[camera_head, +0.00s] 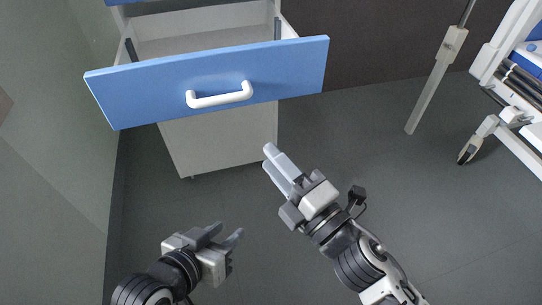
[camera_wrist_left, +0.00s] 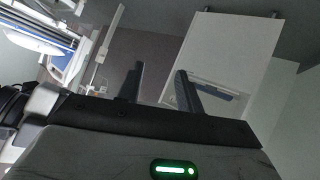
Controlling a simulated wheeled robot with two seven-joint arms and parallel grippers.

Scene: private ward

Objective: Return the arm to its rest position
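My left gripper (camera_head: 228,238) is at the lower left of the head view, low in front of the cabinet. Its two fingers are apart with nothing between them. The fingers also show in the left wrist view (camera_wrist_left: 157,85), apart and empty. My right gripper (camera_head: 270,157) points up and left, just below the drawer's front. Its fingers lie close together and I see no object between them; whether they fully meet is hard to tell.
The blue-fronted drawer (camera_head: 140,97) with a white handle (camera_head: 220,97) is pulled out of the grey cabinet (camera_head: 222,143). A wall (camera_head: 60,150) is at left. A pole (camera_head: 432,90) and a wheeled bed (camera_head: 510,115) stand at right. The floor between is clear.

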